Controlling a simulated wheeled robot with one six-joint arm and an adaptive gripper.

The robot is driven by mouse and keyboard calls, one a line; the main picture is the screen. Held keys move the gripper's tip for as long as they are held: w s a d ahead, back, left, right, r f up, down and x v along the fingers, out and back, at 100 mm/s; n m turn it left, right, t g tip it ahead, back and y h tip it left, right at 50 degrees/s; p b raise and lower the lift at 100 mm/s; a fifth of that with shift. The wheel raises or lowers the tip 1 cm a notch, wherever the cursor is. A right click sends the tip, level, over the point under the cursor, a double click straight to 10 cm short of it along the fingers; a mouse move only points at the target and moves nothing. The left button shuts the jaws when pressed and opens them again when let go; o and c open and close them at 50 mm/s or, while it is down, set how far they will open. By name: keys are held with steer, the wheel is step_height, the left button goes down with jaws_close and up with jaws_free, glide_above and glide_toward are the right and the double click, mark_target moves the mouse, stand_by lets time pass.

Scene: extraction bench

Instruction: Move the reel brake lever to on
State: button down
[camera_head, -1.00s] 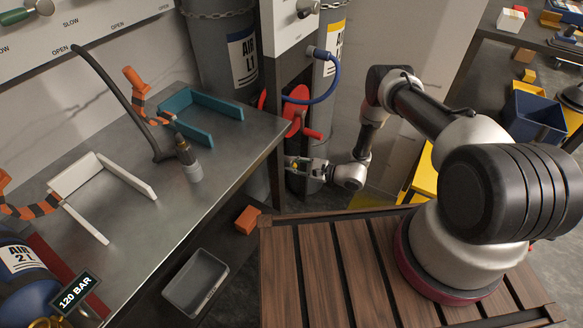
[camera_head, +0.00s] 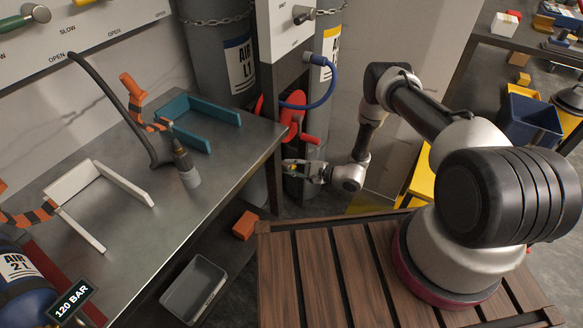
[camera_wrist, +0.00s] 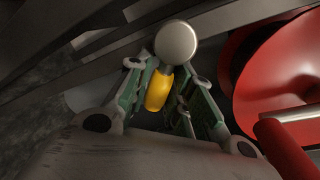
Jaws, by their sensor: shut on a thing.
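The reel brake lever shows in the wrist view as a yellow grip (camera_wrist: 157,90) with a round silver knob (camera_wrist: 176,40) beyond it. My gripper (camera_wrist: 166,76) has its green-lined fingers on either side of the yellow grip and is shut on it. In the head view my gripper (camera_head: 291,170) is low beside the bench's right end, just below the red hose reel (camera_head: 292,112). The lever is mostly hidden there by the fingers. I cannot read any on or off mark.
The red reel (camera_wrist: 285,80) and a red handle (camera_wrist: 287,148) are close to my gripper's right in the wrist view. A blue hose (camera_head: 327,88) hangs above. The metal bench (camera_head: 115,205) is to the left, with a grey bin (camera_head: 194,290) below it.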

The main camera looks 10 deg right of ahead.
steer(key=c, duration=1.3)
jaws_free()
steer(key=shift+o, duration=0.2)
steer(key=v, duration=1.2)
